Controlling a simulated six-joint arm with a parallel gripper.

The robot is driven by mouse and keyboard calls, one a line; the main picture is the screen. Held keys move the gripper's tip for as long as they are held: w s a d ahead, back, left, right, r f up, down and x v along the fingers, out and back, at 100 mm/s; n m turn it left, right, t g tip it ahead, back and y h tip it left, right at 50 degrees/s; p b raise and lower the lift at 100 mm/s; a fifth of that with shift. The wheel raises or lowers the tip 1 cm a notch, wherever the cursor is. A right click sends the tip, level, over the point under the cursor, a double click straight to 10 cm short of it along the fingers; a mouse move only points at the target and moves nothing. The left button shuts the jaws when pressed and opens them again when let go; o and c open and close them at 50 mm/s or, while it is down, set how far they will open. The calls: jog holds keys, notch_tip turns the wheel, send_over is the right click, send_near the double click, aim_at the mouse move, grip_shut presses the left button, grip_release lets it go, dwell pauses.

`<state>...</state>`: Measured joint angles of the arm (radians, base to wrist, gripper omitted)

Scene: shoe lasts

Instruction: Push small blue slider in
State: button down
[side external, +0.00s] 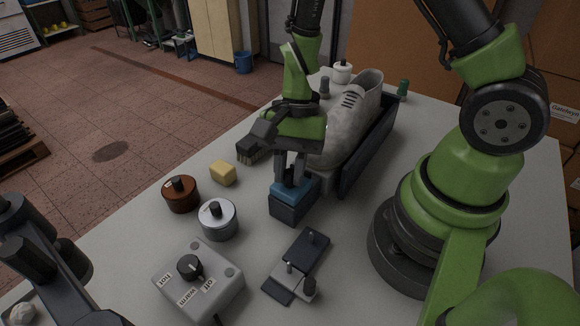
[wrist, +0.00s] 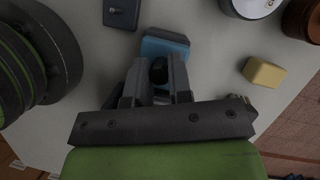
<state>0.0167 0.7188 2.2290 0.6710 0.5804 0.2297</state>
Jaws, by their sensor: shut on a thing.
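A small box with a blue top (side external: 303,187) and dark blue sides stands on the table in front of the shoe. The blue top also shows in the wrist view (wrist: 165,45), just beyond my fingertips. My gripper (side external: 290,181) points down over it, its fingers shut on a black knob at the blue top. In the wrist view the knob (wrist: 159,70) sits between the two fingers (wrist: 160,88). The fingers hide part of the top, so I cannot tell how far the slider is in.
A grey shoe (side external: 345,125) in a dark tray (side external: 370,155) stands behind. A dark plate with small pegs (side external: 306,250), a grey dial box (side external: 213,292), a silver pot (side external: 217,224), a brown pot (side external: 181,198) and a yellow block (side external: 222,173) lie around.

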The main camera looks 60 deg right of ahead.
jog(key=shift+d, duration=1.6)
jog(key=c, duration=1)
grip_release()
jog(key=shift+c, duration=0.2)
jog(key=v, duration=1)
